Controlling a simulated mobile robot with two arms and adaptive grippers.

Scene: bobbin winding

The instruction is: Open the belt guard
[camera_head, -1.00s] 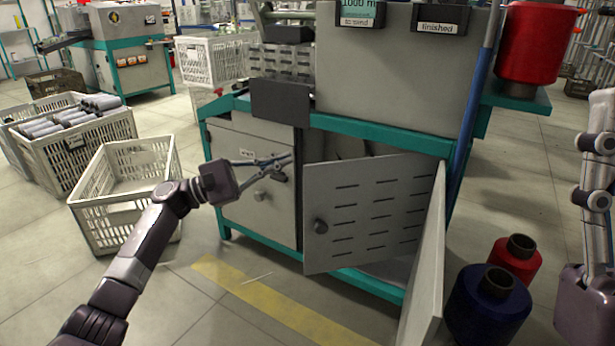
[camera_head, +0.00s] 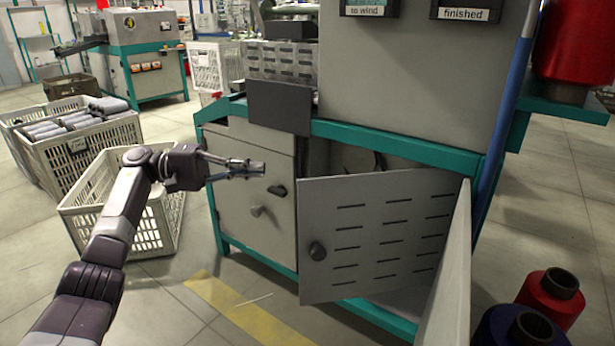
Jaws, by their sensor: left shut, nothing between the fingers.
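The belt guard appears to be the grey slotted panel (camera_head: 385,215) with a round dark knob (camera_head: 317,251) near its left edge. It stands ajar on the machine's lower front, with a dark gap at its left side and an opening above it. My left gripper (camera_head: 262,168) is shut and empty. In the picture it overlaps the closed plain door (camera_head: 240,195), left of the guard and apart from its knob. My right gripper is out of view.
Another grey door (camera_head: 450,275) stands open, seen nearly edge-on, right of the guard. Red (camera_head: 552,295) and dark blue (camera_head: 515,330) bobbins stand at the lower right. An empty white crate (camera_head: 160,225) stands left, behind my left arm.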

